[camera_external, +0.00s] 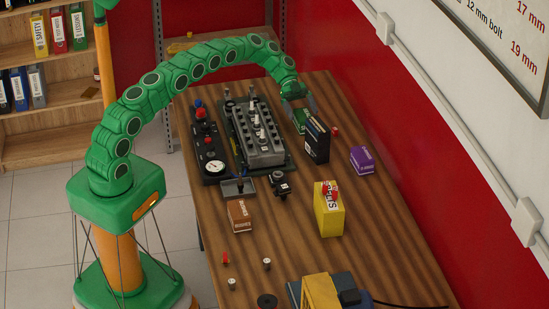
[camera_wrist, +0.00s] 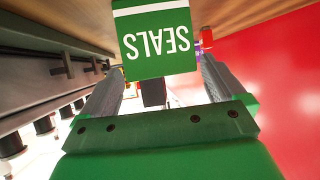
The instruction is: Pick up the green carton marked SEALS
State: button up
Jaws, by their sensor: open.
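The green carton marked SEALS (camera_wrist: 157,42) shows in the wrist view just beyond my gripper (camera_wrist: 160,75), with its lettering upside down. My two grey fingers are open, one on each side below the carton's face in the picture. I cannot tell whether they touch it. In the external view the green carton (camera_external: 300,120) stands on the table between the engine block and a black box, partly hidden by that box. My gripper (camera_external: 300,102) is over it at its far side.
A black box (camera_external: 317,140) stands close in front of the carton. The grey engine block (camera_external: 258,135) is to its left. A red wall (camera_external: 430,150) borders the table's right side.

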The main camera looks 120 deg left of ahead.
aim_at(301, 112)
jog(key=c, duration=1.4)
jog(key=shift+r, duration=0.15)
jog(key=shift+w+r, duration=0.1)
jog(key=shift+r, duration=1.35)
jog(key=shift+d+r, duration=0.15)
jog(key=shift+r, duration=0.15)
jog(key=shift+s+d+r, duration=1.3)
jog(key=shift+d+r, duration=0.25)
jog(key=shift+d, duration=0.35)
jog(key=shift+s+d+r, duration=1.25)
jog(key=shift+d+r, duration=0.3)
jog(key=shift+d, duration=0.4)
jog(key=shift+s+d+r, duration=1.3)
jog(key=shift+d+r, duration=0.25)
jog(key=shift+d, duration=0.35)
